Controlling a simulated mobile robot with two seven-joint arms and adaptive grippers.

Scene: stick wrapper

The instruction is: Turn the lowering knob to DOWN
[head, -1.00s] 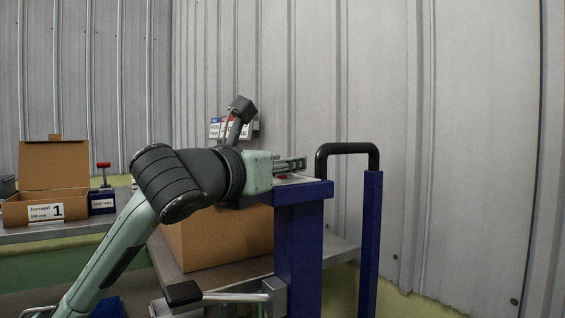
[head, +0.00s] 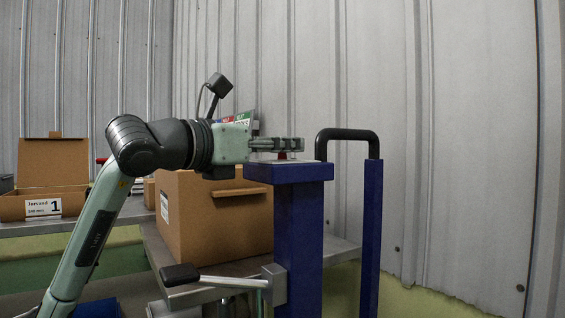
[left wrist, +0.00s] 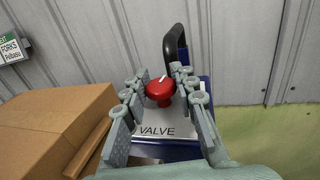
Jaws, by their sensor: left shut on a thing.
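The red knob (left wrist: 160,92) sits on a grey plate marked VALVE (left wrist: 155,131), with a short white mark on top. In the left wrist view the mark points up and slightly right. A little of the knob's red shows in the head view (head: 283,155), on top of the blue post (head: 297,215). My left gripper (head: 300,145) reaches level over the post from the left. In the left wrist view its fingers (left wrist: 160,88) are on both sides of the knob, shut on it. I cannot read a DOWN mark. My right gripper is not in view.
A black handle (head: 347,134) on a blue upright stands right of the post. A cardboard box (head: 215,220) is left of it, on a metal surface. A black-ended lever (head: 182,273) sticks out lower left. Another open box (head: 52,180) stands far left.

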